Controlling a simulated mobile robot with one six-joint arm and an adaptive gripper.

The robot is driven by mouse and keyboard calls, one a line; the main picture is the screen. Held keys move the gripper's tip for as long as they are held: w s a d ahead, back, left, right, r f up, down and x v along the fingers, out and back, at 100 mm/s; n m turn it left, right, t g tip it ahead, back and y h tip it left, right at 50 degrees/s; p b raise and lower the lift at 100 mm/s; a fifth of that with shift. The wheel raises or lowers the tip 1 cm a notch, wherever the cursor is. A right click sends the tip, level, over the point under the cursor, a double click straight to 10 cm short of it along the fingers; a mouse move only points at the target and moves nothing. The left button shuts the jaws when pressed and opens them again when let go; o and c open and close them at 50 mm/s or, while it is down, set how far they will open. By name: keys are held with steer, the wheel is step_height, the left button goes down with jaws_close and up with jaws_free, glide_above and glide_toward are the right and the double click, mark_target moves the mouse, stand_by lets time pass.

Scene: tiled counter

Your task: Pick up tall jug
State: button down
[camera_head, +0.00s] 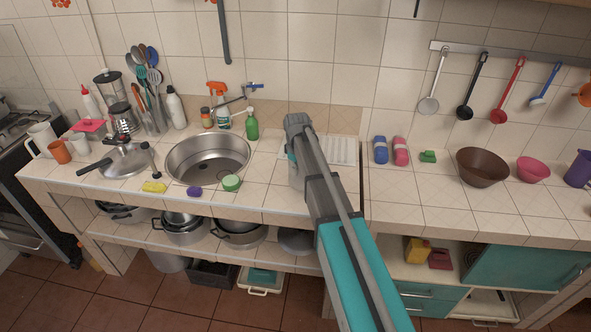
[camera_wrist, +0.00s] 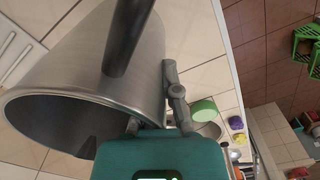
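A tall grey metal jug (camera_wrist: 72,72) fills the left of the wrist view, its open rim turned toward the camera and a dark bar, perhaps its handle, crossing its front. In the head view a strip of the jug (camera_head: 296,177) shows just left of my arm on the counter; the rest is hidden. My gripper (camera_wrist: 140,122) is at the jug's rim. One grey finger lies along the outside of the wall. A dark shape inside the mouth may be the other finger. I cannot tell whether the fingers press on the wall.
A sink (camera_head: 208,158) lies left of the jug, with a green round sponge (camera_head: 231,183) near it. A ribbed drainboard (camera_head: 338,150) lies behind my arm. Blue (camera_head: 380,150) and pink (camera_head: 400,151) items and a brown bowl (camera_head: 482,167) stand to the right. The front counter at right is clear.

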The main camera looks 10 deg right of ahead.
steer(key=s+d+r+p, duration=0.5)
steer(key=s+r+p, duration=0.3)
steer(key=s, duration=0.5)
steer(key=shift+r+p, duration=0.35)
steer(key=shift+r, duration=0.4)
